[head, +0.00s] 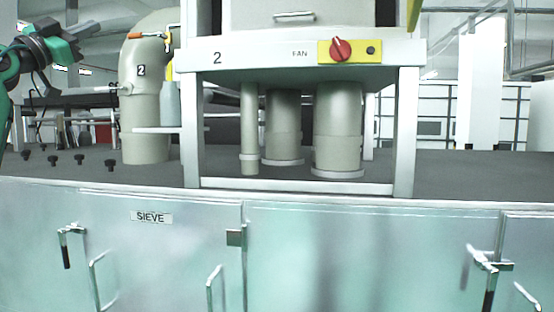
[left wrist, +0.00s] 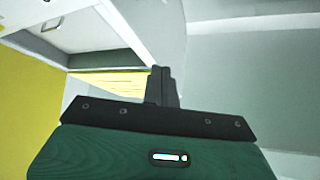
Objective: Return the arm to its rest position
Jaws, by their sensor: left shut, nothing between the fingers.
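My left gripper (head: 72,55) is raised at the upper left of the head view, at the end of a green and black arm. It is apart from the machine and the grey pipe. In the left wrist view the two dark fingers (left wrist: 162,87) are together, with nothing between them. My right gripper is in neither view.
A metal cabinet (head: 330,255) labelled SIEVE, with several handles, spans the front. On it stands a white frame (head: 405,130) marked 2, with a red FAN knob (head: 341,49) on a yellow plate. A thick pipe (head: 145,125) stands left of it. Open air surrounds the left gripper.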

